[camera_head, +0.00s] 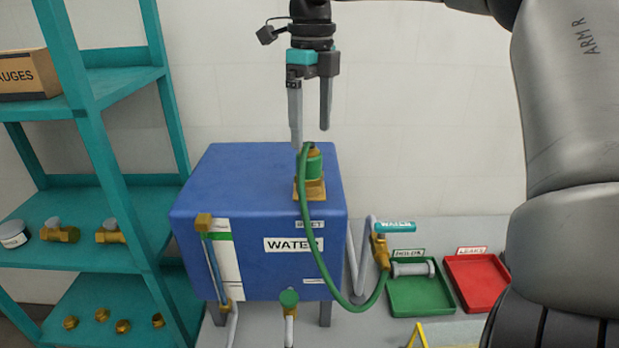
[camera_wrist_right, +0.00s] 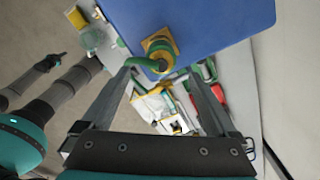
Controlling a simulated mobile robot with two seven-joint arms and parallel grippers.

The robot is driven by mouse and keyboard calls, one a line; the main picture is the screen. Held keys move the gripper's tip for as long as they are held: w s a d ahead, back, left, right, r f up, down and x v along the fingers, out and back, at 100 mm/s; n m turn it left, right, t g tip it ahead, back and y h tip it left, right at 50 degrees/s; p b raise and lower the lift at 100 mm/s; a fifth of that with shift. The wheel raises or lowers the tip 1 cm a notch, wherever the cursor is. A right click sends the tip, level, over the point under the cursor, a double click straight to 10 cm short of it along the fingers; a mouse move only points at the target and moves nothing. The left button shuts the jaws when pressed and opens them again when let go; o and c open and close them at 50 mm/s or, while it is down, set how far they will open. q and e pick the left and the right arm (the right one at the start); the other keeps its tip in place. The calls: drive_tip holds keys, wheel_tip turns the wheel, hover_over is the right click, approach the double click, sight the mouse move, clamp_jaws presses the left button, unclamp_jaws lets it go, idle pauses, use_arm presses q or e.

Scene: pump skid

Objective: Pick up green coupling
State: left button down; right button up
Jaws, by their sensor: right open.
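The green coupling (camera_head: 314,163) sits upright on a brass fitting (camera_head: 310,190) on top of the blue water tank, with a green hose (camera_head: 325,265) leading off it. My right gripper (camera_head: 310,138) points down just above the coupling, its two fingers apart and empty. In the right wrist view the coupling (camera_wrist_right: 160,60) shows between the open fingers (camera_wrist_right: 160,72), beyond their tips, with the brass fitting around it. I cannot tell whether a fingertip touches the hose. My left gripper is not clearly seen.
The blue tank (camera_head: 215,190) stands beside a teal shelf (camera_head: 110,90) with brass fittings. A green tray (camera_head: 420,295) holding a grey cylindrical part and a red tray (camera_head: 477,280) lie right of it. The hose runs down to a brass valve (camera_head: 380,252).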

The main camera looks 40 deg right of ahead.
sight(311, 142)
wheel_tip(311, 142, down, 3)
drive_tip(key=shift+r, duration=0.2)
drive_tip(key=shift+f, duration=0.4)
drive_tip(key=f, duration=0.1)
drive_tip(key=f+p, duration=0.1)
drive_tip(key=f, duration=0.2)
drive_tip(key=shift+w+p, duration=0.25)
drive_tip(key=shift+p, duration=0.05)
drive_tip(key=shift+f, duration=0.4)
use_arm(q)
drive_tip(key=shift+w+d+r, duration=0.65)
drive_tip(key=shift+w+r, duration=0.2)
use_arm(e)
drive_tip(key=c, duration=0.4)
use_arm(q)
drive_tip(key=shift+s+a, duration=0.2)
use_arm(e)
clamp_jaws()
